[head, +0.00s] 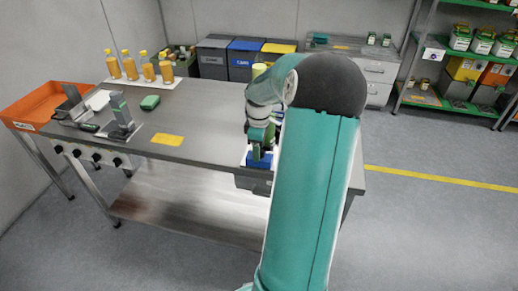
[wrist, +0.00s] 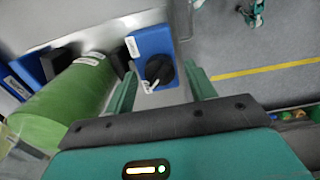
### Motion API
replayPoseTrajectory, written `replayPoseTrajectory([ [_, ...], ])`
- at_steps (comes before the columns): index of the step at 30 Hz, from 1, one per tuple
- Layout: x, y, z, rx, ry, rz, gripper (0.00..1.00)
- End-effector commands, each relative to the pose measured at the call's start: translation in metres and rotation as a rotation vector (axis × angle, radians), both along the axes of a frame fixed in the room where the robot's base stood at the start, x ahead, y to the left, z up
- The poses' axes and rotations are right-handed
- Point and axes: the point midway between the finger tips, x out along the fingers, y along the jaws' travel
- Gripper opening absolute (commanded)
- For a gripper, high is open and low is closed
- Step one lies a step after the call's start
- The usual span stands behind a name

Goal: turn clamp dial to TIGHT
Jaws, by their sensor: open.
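The clamp dial (wrist: 159,69) is a round black knob with a white mark at its lower edge, on the face of a blue block (wrist: 150,42). A small white label sits on the block, too blurred to read. My gripper (wrist: 160,78) is open, with one green finger to each side of the dial in the wrist view. I cannot tell whether the fingertips reach around the knob or stop short of it. In the head view my gripper (head: 262,148) is just above the blue block (head: 262,161) at the table's front right; the dial is hidden there.
A green cylinder (wrist: 65,105) lies close left of the dial in the wrist view. Bins (head: 245,58) stand behind. Floor is open on the right.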

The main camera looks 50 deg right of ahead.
Motion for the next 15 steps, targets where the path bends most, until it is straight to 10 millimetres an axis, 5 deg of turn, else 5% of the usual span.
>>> replayPoseTrajectory([
  [11, 0.0000, -0.0001, -0.0063, -0.001, 0.000, 0.000, 0.55],
  [15, 0.0000, -0.0001, -0.0062, -0.001, 0.000, 0.000, 0.32],
])
